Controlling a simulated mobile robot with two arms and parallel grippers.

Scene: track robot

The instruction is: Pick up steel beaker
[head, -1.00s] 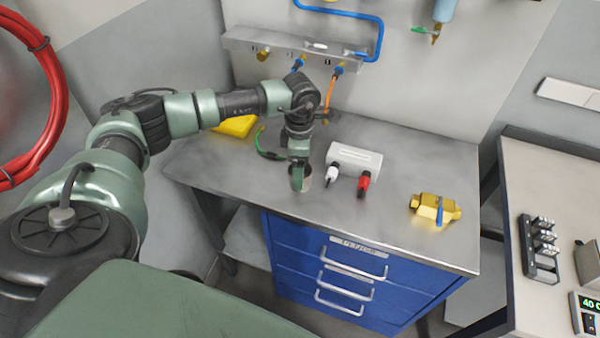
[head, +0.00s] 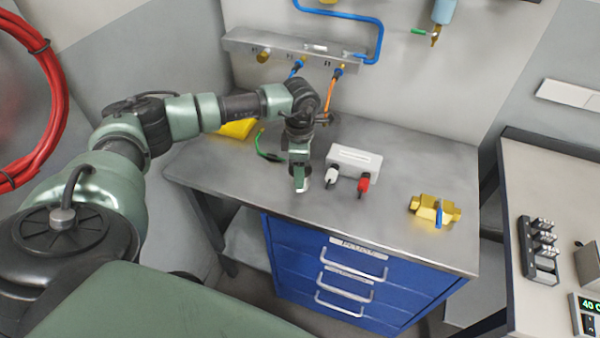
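My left gripper (head: 301,180) points down low over the front middle of the grey workbench (head: 400,200), left of the white box with a white and a red connector. A small metallic edge shows right beside its fingers. It may be part of the steel beaker, but the gripper hides most of that spot and no beaker can be clearly made out. I cannot tell whether the fingers are open or closed around something. My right gripper is not in view.
The white box (head: 356,160) stands just right of the gripper. A brass valve (head: 434,210) lies further right. Blue drawers (head: 335,270) are below. A second bench (head: 550,190) stands right.

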